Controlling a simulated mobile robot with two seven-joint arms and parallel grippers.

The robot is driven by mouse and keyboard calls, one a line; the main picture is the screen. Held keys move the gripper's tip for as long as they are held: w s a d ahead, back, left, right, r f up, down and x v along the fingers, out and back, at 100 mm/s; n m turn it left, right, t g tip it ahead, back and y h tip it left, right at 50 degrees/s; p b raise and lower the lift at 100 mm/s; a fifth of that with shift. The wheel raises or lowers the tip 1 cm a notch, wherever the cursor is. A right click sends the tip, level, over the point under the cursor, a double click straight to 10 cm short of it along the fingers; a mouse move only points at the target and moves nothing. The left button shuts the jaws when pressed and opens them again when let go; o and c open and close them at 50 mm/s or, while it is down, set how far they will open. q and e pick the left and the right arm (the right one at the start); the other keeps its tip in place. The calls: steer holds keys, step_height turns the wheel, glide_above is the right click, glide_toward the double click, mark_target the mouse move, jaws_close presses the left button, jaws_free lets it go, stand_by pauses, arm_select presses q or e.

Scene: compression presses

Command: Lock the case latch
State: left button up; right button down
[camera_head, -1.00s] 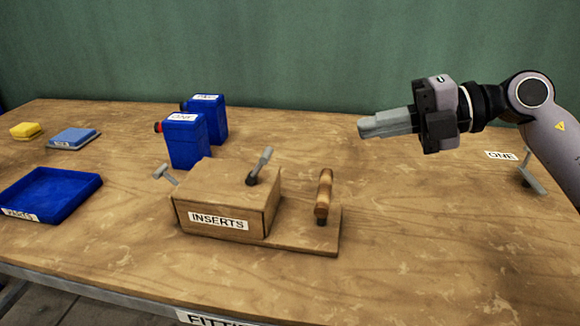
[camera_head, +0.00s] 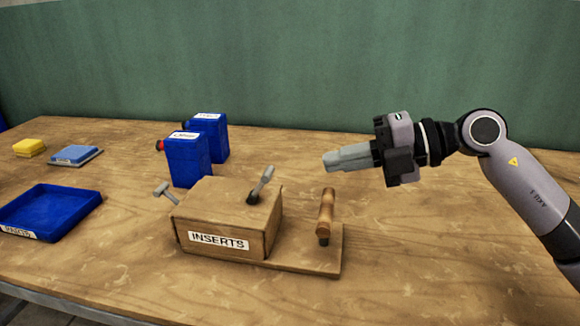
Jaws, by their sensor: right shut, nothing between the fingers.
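The wooden case (camera_head: 222,220) labelled INSERTS stands on the table near the middle of the view. A grey metal lever (camera_head: 263,184) tilts up from its top, and a grey T-shaped handle (camera_head: 166,193) sticks out at its left; I cannot tell which of these is the latch. An upright turned wooden handle (camera_head: 326,212) stands on the base board (camera_head: 305,258) at the case's right. My right gripper (camera_head: 328,161) is shut and empty, pointing left, above and behind the wooden handle and apart from everything. My left gripper is not in view.
Two blue canisters (camera_head: 188,160) stand behind the case. A blue tray (camera_head: 52,213), a blue block on a grey plate (camera_head: 76,154) and a yellow block (camera_head: 29,147) lie at the left. The table (camera_head: 440,270) is clear at the front right.

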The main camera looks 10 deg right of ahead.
mark_target(272, 173)
steer(key=x, duration=0.8)
steer(key=shift+w+a+f+p, duration=0.1)
steer(key=shift+w+a+p, duration=0.05)
steer(key=shift+a+p, duration=0.15)
steer(key=shift+d, duration=0.1)
